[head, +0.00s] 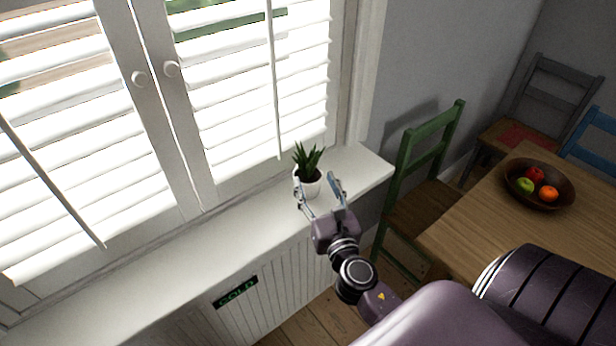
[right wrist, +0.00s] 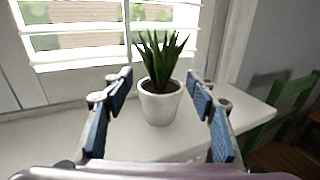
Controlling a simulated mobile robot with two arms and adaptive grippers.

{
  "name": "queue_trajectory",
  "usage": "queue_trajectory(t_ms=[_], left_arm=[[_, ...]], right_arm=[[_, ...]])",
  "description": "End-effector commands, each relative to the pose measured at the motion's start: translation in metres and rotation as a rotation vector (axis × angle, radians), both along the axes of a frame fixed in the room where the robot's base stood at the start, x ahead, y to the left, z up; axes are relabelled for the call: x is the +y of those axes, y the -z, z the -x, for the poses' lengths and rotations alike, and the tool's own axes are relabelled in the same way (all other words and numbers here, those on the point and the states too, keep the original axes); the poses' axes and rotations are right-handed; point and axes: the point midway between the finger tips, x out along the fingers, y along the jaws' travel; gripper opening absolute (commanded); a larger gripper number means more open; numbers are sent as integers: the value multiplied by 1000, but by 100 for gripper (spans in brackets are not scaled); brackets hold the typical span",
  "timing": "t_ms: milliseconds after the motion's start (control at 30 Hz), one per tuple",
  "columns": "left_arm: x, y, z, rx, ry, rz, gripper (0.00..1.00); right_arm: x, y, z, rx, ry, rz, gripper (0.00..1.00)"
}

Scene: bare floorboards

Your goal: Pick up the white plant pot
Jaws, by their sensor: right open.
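The white plant pot (head: 309,188) holds a spiky green plant and stands upright on the white window sill (head: 215,243), near its right end. In the right wrist view the pot (right wrist: 160,104) sits centred just beyond the fingers, with dark soil at its rim. My right gripper (head: 318,187) is open, its blue-padded fingers spread to the left and right of the pot. In the right wrist view the gripper (right wrist: 160,105) shows a gap on both sides of the pot. My left gripper is not in view.
White shutters (head: 240,90) stand close behind the sill. A panelled cover with a dark sign (head: 235,292) is below it. A green chair (head: 418,190) stands right of the sill. A wooden table (head: 480,225) with a fruit bowl (head: 515,190) is further right. The sill's left is clear.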

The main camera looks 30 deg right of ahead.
Motion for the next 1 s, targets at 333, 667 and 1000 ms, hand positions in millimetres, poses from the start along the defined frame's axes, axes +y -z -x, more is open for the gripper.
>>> queue_trajectory(t_ms=[333,667,1000], left_arm=[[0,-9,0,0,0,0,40],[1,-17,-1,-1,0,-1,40],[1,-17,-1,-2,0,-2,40]], right_arm=[[-8,-2,-29,5,-10,36,52],[-24,1,-68,6,-9,33,52],[-26,2,-74,7,-10,31,52]])
